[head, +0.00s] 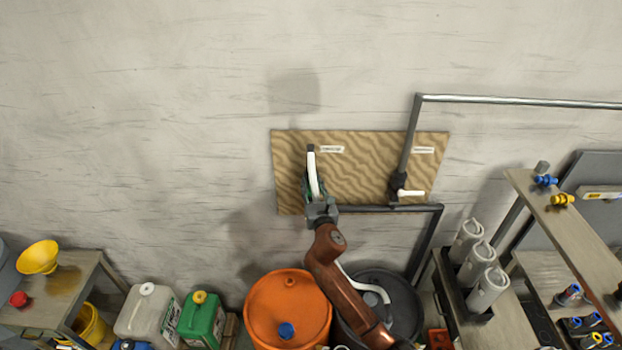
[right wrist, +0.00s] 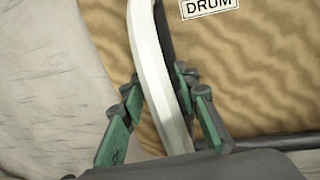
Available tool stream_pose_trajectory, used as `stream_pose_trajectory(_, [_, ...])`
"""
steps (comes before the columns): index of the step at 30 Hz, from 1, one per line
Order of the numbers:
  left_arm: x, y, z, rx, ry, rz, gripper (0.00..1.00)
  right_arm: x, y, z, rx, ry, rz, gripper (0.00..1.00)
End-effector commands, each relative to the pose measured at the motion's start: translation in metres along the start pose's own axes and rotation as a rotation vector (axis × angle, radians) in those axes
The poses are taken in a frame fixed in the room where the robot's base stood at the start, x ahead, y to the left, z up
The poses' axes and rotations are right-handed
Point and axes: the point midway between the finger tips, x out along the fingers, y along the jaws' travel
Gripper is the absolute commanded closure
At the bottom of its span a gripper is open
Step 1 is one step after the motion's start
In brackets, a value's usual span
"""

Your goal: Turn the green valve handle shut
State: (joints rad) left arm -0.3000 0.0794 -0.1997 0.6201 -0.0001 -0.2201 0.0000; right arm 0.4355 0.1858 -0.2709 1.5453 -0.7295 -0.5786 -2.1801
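No handle looks green in these views. A long white lever handle (head: 313,172) stands nearly upright at the left of the tan board (head: 365,165). My right gripper (head: 312,187) is at this handle. In the right wrist view, the white handle (right wrist: 150,70) runs between the spread, green-padded fingers of my right gripper (right wrist: 163,90). A gap shows on the left finger's side; contact on the right is unclear. A second, shorter white handle (head: 411,193) lies level on the pipe valve at the board's right. My left gripper is out of view.
A grey pipe (head: 520,101) rises from the right valve and runs right. An orange drum (head: 288,308) and a dark drum (head: 400,295) stand below the board. Jugs and a bench are at left, a shelf with grey cylinders at right. The wall above is clear.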

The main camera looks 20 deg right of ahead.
Motion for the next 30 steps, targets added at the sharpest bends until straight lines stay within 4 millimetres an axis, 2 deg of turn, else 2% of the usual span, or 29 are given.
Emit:
stream_pose_trajectory(6, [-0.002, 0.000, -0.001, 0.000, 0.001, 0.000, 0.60, 0.024, 0.000, 0.000, 0.002, 0.001, -0.001, 0.71])
stream_pose_trajectory(17, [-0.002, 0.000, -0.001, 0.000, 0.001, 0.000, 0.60, 0.028, 0.000, -0.001, 0.003, 0.002, 0.000, 0.71])
stream_pose_trajectory(30, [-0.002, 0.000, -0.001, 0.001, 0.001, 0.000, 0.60, 0.028, 0.000, -0.001, 0.003, 0.002, 0.000, 1.00])
